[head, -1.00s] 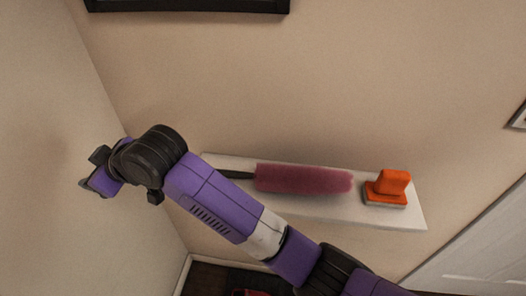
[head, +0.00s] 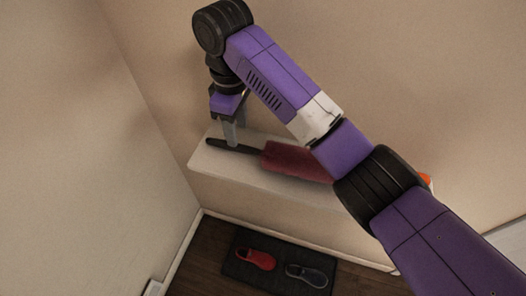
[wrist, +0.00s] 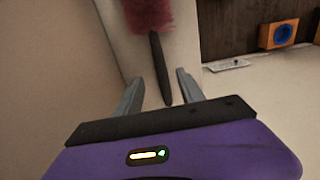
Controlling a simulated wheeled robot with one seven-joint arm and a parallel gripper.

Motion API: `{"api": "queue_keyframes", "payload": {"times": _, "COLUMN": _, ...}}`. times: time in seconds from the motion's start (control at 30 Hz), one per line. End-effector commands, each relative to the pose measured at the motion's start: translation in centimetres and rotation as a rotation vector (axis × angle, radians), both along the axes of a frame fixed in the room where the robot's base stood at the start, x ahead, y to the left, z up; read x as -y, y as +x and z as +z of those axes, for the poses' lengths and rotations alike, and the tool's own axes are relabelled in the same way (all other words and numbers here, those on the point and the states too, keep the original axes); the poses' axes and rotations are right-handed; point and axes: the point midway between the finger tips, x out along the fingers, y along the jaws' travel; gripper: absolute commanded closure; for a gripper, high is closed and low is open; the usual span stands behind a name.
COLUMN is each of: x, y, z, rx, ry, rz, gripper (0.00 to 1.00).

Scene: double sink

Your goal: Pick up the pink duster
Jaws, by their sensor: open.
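The pink duster (head: 290,161) lies on a white shelf, its black handle (head: 232,147) pointing left and its fluffy head partly hidden behind my arm. My gripper (head: 229,137) points down over the handle in the head view. In the wrist view my gripper (wrist: 158,91) is open, with one finger on each side of the black handle (wrist: 159,70). The handle's end lies between the fingers, and the pink head (wrist: 148,14) is beyond them at the top. I cannot tell whether the fingers touch the handle.
The white shelf (head: 215,165) runs along the wall, with the corner wall close on its left. An orange item (head: 426,179) shows behind my arm. Below, a dark mat (head: 235,270) holds a red shoe (head: 256,259) and a dark shoe (head: 307,275).

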Motion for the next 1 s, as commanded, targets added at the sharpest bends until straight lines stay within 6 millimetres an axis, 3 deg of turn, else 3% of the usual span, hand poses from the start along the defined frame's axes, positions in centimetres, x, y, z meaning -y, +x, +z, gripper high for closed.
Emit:
{"api": "queue_keyframes", "payload": {"times": 0.5, "x": 0.1, "y": -0.1, "z": -5.5, "rx": 0.001, "ry": 0.001, "rz": -0.002, "gripper": 0.54}}
{"api": "queue_keyframes", "payload": {"times": 0.7, "x": 0.1, "y": -0.1, "z": -5.7, "rx": 0.003, "ry": 0.001, "rz": -0.002, "gripper": 0.54}}
{"api": "queue_keyframes", "payload": {"times": 0.77, "x": 0.1, "y": -0.1, "z": -5.7, "rx": 0.003, "ry": 0.001, "rz": -0.002, "gripper": 0.62}}
{"api": "queue_keyframes", "payload": {"times": 0.93, "x": 0.1, "y": -0.1, "z": -5.6, "rx": 0.003, "ry": 0.002, "rz": -0.001, "gripper": 0.96}}
{"api": "queue_keyframes", "payload": {"times": 1.0, "x": 0.1, "y": -0.1, "z": -5.6, "rx": 0.003, "ry": 0.002, "rz": -0.001, "gripper": 1.00}}
